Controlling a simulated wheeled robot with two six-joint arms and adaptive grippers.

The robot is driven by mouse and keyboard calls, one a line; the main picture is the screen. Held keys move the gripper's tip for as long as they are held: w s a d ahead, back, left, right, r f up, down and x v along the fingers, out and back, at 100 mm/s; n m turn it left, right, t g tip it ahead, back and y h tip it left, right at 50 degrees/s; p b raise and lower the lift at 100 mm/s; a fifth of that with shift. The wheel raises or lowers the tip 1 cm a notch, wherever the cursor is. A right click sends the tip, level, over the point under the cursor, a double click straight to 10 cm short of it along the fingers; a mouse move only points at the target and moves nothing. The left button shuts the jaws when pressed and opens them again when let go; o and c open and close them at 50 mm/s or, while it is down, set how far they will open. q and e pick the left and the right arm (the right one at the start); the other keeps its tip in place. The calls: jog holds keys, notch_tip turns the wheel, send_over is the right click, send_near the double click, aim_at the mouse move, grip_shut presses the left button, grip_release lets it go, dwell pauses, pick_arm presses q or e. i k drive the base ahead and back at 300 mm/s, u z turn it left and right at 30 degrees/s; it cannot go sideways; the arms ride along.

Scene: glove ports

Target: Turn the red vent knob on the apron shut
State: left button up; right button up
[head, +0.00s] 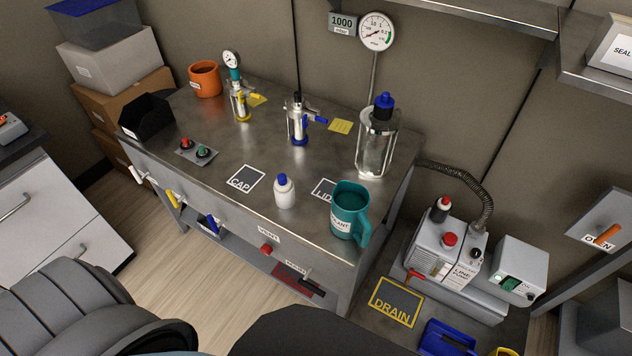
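The red vent knob (266,249) sticks out of the front apron (232,222) of the metal bench, just below a white label (268,234) that reads VENT. The knob is small and round here, and I cannot tell from this view how far it is turned. Nothing touches it. Neither of my grippers shows in the head view.
Yellow (174,198), blue (212,224) and black (312,285) handles also stick out of the apron. A white bottle (285,191) and a teal jug (349,211) stand on the bench above. A pump (447,252) stands low at right. Floor (188,285) shows in front.

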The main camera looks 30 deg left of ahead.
aim_at(266, 249)
jog(key=u, duration=1.05)
jog(key=k, duration=0.35)
jog(key=z, duration=0.7)
jog(key=i, duration=0.5)
jog(key=u, duration=0.85)
